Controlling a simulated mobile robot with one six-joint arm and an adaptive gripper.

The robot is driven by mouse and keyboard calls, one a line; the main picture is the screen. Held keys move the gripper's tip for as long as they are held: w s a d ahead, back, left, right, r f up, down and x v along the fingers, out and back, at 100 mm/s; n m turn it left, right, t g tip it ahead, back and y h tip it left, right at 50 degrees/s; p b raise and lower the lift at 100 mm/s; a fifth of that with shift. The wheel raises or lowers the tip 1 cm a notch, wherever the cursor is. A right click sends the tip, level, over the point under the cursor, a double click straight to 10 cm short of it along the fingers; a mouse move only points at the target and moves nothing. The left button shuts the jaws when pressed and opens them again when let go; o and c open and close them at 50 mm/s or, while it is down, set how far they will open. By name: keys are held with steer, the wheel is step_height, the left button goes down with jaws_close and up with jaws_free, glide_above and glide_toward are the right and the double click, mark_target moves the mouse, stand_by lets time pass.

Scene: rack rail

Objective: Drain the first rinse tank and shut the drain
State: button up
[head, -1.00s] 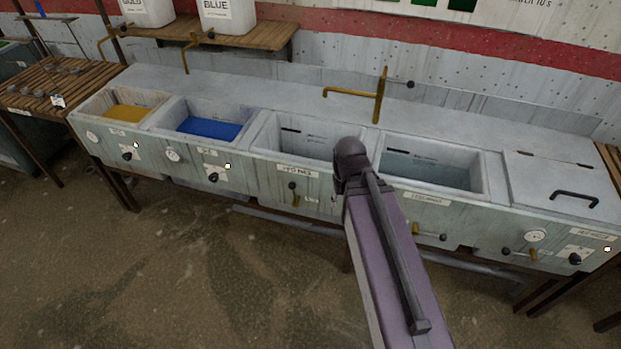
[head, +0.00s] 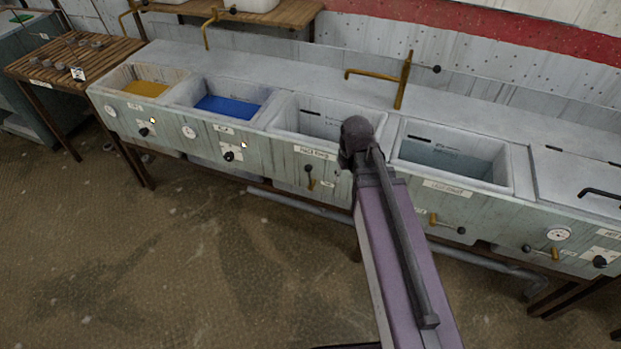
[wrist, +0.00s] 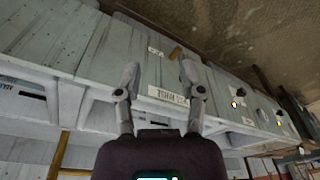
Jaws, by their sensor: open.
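The first rinse tank (head: 325,119) is the middle basin in the head view. Its visible inside is pale grey and I see no clear water surface; part of its floor is hidden. Its drain lever (head: 310,178), brass with a black knob, stands upright on the front panel, knob up. My arm covers the basin's right end. In the wrist view my gripper (wrist: 160,78) is open and empty, facing the tank front. The tank's label (wrist: 168,95) lies between the fingers, and the brass lever (wrist: 176,52) shows just past the right fingertip, apparently not held.
The last rinse tank (head: 453,160) at right holds greyish water, and its drain lever (head: 446,224) lies roughly level. Blue (head: 228,106) and gold (head: 146,88) tanks stand left. A brass tap (head: 403,80) rises behind. The floor in front is open, with a pipe (head: 300,204) low under the tanks.

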mark_target(309, 174)
steer(key=w+a+f+n+t+b, duration=0.1)
steer(key=w+a+f+n+b, duration=0.1)
steer(key=w, duration=0.4)
steer(key=w+a+f+n+t+y+b, duration=0.1)
steer(key=w+a+f+n+b, duration=0.1)
steer(key=w+a+f+b, duration=0.2)
steer(key=w+a, duration=0.1)
steer(key=w, duration=0.2)
steer(key=shift+w+a+f+t+b, duration=0.15)
steer(key=shift+w+f+t+b, duration=0.1)
steer(key=shift+f+t+b, duration=0.15)
steer(key=shift+f, duration=0.15)
steer(key=b+x, duration=1.2)
steer(key=x, duration=0.1)
steer(key=shift+w+a+f+b, duration=0.1)
steer(key=shift+a+f+b, duration=0.1)
steer(key=shift+b, duration=0.1)
jaws_close()
steer(key=shift+d, duration=0.1)
